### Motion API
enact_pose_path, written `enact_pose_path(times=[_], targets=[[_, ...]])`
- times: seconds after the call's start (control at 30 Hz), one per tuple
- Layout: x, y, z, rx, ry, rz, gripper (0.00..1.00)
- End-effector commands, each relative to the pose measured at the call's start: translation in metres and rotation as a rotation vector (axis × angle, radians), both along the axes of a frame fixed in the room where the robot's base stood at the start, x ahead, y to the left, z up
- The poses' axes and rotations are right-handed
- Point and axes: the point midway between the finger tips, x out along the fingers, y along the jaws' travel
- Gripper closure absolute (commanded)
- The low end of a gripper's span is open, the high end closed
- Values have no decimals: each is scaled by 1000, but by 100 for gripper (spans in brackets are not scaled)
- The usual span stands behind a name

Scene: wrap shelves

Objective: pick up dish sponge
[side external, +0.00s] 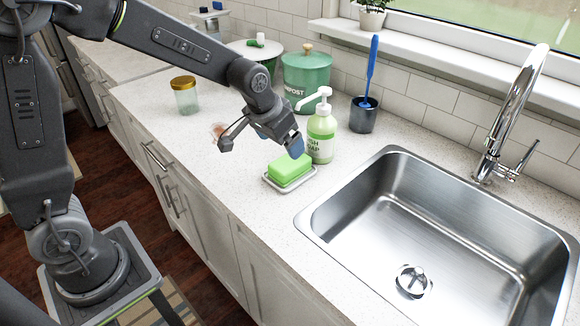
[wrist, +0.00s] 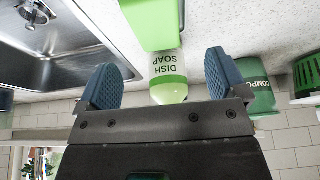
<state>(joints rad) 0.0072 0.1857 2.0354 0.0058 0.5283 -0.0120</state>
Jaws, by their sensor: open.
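The dish sponge (side external: 289,169) is a bright green block. It lies on a small white dish (side external: 303,180) on the counter, left of the sink. In the wrist view the sponge (wrist: 149,22) shows at the top edge, partly cut off, beyond the fingertips. My gripper (wrist: 162,80) is open and empty, with its two blue pads apart. In the side external view my gripper (side external: 292,147) hangs just above the sponge, close to its back edge. I cannot tell from there whether it touches.
A dish soap bottle (side external: 321,135) stands right behind the sponge, close to my gripper. A dark cup with a blue brush (side external: 363,115), a green compost bin (side external: 306,78) and a gold-lidded jar (side external: 185,97) stand farther back. The steel sink (side external: 440,235) is to the right. The front counter is clear.

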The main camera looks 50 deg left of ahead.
Motion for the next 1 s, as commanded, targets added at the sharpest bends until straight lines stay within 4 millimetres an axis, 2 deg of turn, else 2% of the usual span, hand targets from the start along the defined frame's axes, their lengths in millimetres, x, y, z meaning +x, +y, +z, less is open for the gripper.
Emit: enact_pose_path(times=[0.1, 0.37, 0.6, 0.73, 0.93, 1.0], targets=[[7, 0, -18, 0, 3, 0, 8], [15, -1, -34, 0, 2, -1, 8], [31, -4, -65, 0, 2, -1, 8], [34, -4, -72, -1, 1, -1, 8], [35, -4, -73, -1, -1, 0, 8], [34, -4, -72, -1, -1, 0, 13]])
